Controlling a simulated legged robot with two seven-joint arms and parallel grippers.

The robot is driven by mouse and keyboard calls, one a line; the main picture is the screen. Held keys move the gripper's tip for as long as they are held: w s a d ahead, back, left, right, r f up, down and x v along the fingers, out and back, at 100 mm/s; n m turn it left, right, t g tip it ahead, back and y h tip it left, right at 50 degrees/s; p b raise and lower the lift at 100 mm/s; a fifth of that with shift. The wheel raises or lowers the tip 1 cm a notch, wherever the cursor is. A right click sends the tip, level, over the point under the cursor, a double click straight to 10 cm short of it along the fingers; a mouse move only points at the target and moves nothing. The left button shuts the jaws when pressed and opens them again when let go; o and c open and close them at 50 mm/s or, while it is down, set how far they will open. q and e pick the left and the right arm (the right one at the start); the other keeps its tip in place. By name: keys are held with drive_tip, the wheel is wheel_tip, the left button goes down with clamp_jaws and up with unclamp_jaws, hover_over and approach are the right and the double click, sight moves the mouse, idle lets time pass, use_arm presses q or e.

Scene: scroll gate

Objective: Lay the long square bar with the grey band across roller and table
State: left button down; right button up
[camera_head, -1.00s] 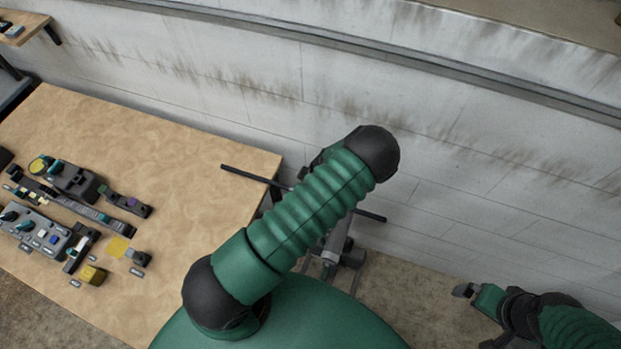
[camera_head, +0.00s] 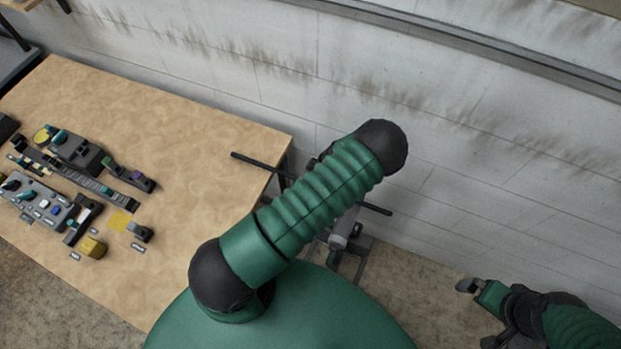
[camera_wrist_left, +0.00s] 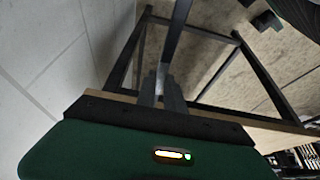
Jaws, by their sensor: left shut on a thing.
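A long thin dark bar (camera_head: 253,162) slants behind my left arm, its left end over the right part of the wooden table (camera_head: 190,140) and its right end in front of the wall. In the head view my arm hides my left gripper. In the left wrist view the left gripper (camera_wrist_left: 161,92) is shut on the bar (camera_wrist_left: 176,38). The grey roller (camera_head: 338,241) on its stand shows below the bar, partly behind my arm. I cannot tell whether the bar touches table or roller. My right gripper (camera_head: 470,286) is low at the right, away from the bar; its jaw gap is unclear.
Control boxes (camera_head: 75,150), a yellow block (camera_head: 93,247) and other small parts lie on the table's left side. The table's right half is bare. A pale wall (camera_head: 450,130) stands behind. The table's black frame (camera_wrist_left: 255,65) shows in the left wrist view.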

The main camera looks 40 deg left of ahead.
use_arm(q)
drive_tip(key=shift+a, duration=0.15)
drive_tip(key=shift+f, duration=0.1)
idle(0.5)
drive_tip(key=c, duration=1.4)
unclamp_jaws()
drive_tip(key=shift+o, duration=0.2)
drive_tip(key=b+v, duration=0.3)
drive_tip(key=v, duration=1.4)
drive_tip(key=shift+a, duration=0.1)
